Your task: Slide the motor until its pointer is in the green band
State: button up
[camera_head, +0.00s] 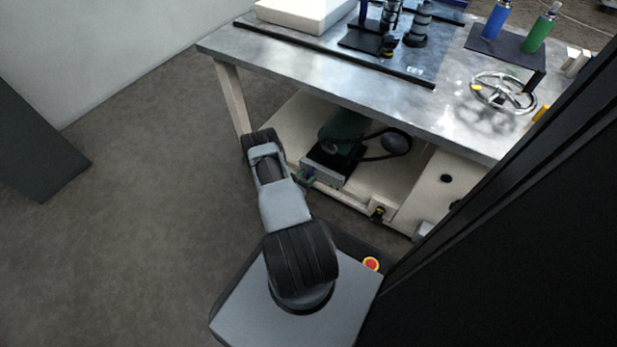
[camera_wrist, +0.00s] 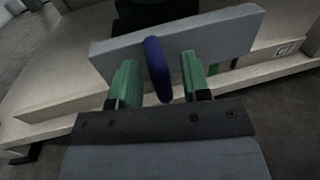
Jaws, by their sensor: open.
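The green motor (camera_head: 343,128) sits on a dark base on the lower shelf of the bench, with a grey plate (camera_head: 325,170) across its front. In the wrist view, the grey plate (camera_wrist: 222,38) carries an upright blue handle (camera_wrist: 156,70). My gripper (camera_head: 309,178) is in front of this plate. In the wrist view, the green fingers of my gripper (camera_wrist: 159,62) stand apart on either side of the blue handle, with gaps showing. A small green patch (camera_wrist: 236,63) shows below the plate at right, perhaps the band. I cannot make out the pointer.
A dark belt runs from the motor to a round pulley (camera_head: 396,141). The bench top (camera_head: 300,62) overhangs the shelf, and a bench leg (camera_head: 232,95) stands left of my arm. A dark upright panel fills the right side. Open floor lies to the left.

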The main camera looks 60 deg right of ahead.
jog(key=shift+s+d, duration=0.1)
jog(key=shift+d, duration=0.15)
grip_shut()
dwell(0.3)
